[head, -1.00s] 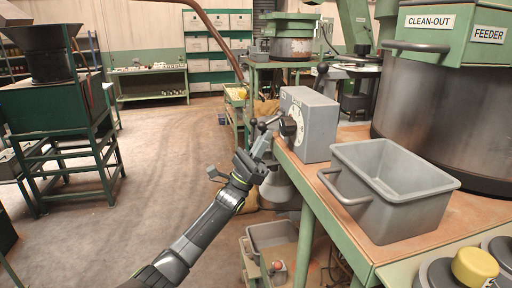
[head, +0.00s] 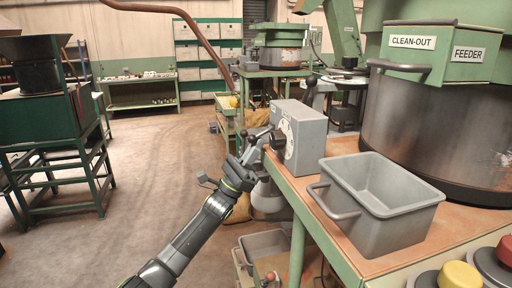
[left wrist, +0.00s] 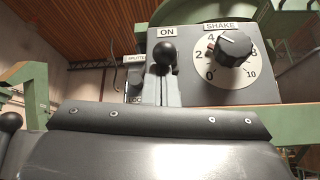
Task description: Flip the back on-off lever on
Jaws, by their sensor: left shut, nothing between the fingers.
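A grey control box (head: 309,131) stands on the bench edge, its dial side facing left. In the left wrist view the box (left wrist: 261,95) carries a black ball-topped lever (left wrist: 165,53), just below an ON label (left wrist: 167,32). A black SHAKE knob (left wrist: 233,49) is right of it. My left gripper (head: 258,140) is shut and empty, close to the dial side of the box. In the left wrist view its narrow grey tips (left wrist: 160,93) are directly below the lever's ball; I cannot tell whether they touch the lever. My right gripper is out of view.
A grey bin (head: 385,203) sits on the bench beside the box, near the big feeder drum (head: 430,125). Another black-balled lever (head: 311,80) rises behind the box. Red and yellow buttons are at the lower right. Open floor lies left of the bench.

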